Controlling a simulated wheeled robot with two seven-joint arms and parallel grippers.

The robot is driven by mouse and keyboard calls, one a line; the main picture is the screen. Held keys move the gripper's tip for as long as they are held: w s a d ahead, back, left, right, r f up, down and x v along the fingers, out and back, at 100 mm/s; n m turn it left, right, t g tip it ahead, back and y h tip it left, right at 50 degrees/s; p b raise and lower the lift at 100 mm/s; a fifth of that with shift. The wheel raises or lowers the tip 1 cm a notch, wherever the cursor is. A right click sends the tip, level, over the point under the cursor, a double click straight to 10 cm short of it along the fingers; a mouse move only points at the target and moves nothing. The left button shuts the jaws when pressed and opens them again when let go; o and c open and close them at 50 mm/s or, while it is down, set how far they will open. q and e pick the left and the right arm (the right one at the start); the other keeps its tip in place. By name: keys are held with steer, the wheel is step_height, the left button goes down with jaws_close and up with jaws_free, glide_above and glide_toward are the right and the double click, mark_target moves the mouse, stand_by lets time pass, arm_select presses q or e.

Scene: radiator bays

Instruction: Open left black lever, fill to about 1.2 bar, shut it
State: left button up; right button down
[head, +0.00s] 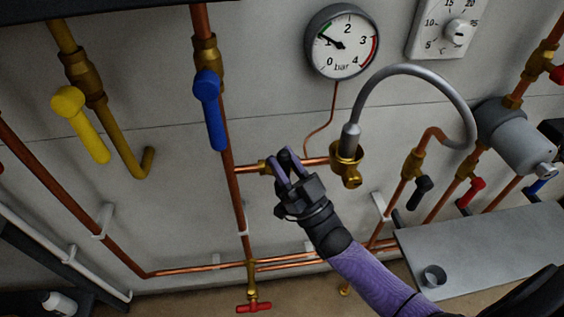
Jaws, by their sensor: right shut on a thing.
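My right gripper (286,160) is at the brass valve (264,167) on the short horizontal copper pipe, left of the filling hose (412,72). It is shut on the left black lever, which its fingers and body hide almost entirely, so I cannot tell the lever's angle. The round pressure gauge (345,58) hangs above, with its needle pointing up-left, at or slightly past the 1 bar mark. The other black lever (419,190) sits on a valve further right. My left gripper is out of view.
A blue lever (210,108) and a yellow lever (82,124) hang at left. Red levers (470,192) (254,307) are at right and below. A grey shelf (480,255) with a small cup (433,276) stands at lower right. A thermostat dial (458,33) is at upper right.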

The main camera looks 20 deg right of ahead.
steer(key=shift+c, duration=2)
jaws_free()
steer(key=b+v, duration=0.1)
steer(key=v, duration=0.9)
steer(key=shift+b, duration=0.3)
steer(key=shift+f, duration=0.1)
steer(key=s+f+g+h, duration=0.2)
steer(key=f+g, duration=0.2)
steer(key=f, duration=0.5)
steer(key=s+f+m+g+h, duration=0.15)
steer(key=f+g, duration=0.25)
steer(key=f, duration=0.4)
steer(key=s+f+g+h, duration=0.2)
steer(key=s+f+g, duration=0.15)
steer(key=f, duration=0.55)
steer(key=s+f+g+h, duration=0.1)
steer(key=s+f+g, duration=0.5)
steer(key=s, duration=0.5)
steer(key=s+f+g+h, duration=0.1)
steer(key=s+f+g, duration=0.4)
steer(key=s, duration=0.6)
steer(key=shift+a+f+n+g, duration=0.35)
steer(key=shift+a+n+g, duration=0.1)
steer(key=shift+g, duration=0.3)
